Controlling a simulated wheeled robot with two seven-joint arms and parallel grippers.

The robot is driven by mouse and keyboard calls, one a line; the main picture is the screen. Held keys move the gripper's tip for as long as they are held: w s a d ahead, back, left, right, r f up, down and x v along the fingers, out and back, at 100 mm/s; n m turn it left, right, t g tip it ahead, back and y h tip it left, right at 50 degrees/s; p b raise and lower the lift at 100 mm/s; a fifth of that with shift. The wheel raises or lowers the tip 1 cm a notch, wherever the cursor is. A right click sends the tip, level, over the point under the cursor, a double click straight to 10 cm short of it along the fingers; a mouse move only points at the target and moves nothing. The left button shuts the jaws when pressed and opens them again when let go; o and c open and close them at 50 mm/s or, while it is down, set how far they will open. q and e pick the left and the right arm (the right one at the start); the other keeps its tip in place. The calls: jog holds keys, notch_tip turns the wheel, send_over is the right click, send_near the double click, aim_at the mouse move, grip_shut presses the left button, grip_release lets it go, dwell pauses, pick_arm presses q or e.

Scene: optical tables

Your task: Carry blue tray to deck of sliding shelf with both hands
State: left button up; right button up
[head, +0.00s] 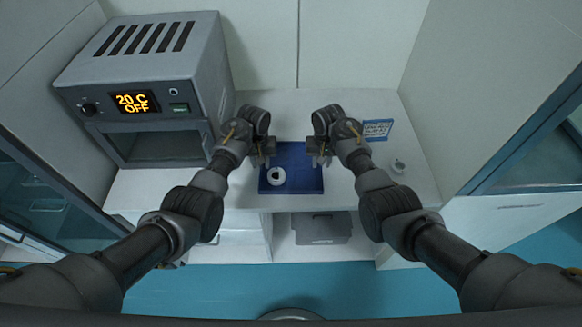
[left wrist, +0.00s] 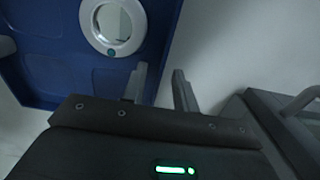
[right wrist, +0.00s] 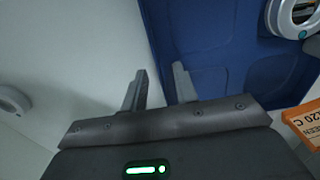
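The blue tray (head: 306,184) lies on the white counter and holds a white round item with a dark centre (head: 276,176) at its left. My left gripper (head: 268,158) is at the tray's left side; in the left wrist view its fingers (left wrist: 160,85) stand apart, on either side of the tray's edge. My right gripper (head: 319,157) is at the right side; in the right wrist view its fingers (right wrist: 160,85) also stand apart around the edge. No clear contact shows. I cannot tell for sure which part is the sliding shelf's deck.
A grey oven (head: 150,85) reading 20 C OFF stands left on the counter (head: 225,195). A blue-framed sign (head: 377,129) and a small pale item (head: 398,166) are at the right. Below is an open bay with a grey box (head: 322,228). An orange label (right wrist: 305,125) shows in the right wrist view.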

pick_arm(q)
grip_shut()
pick_arm(e)
grip_shut()
pick_arm(q)
jog(key=shift+r, duration=0.15)
pick_arm(e)
jog(key=shift+r, duration=0.15)
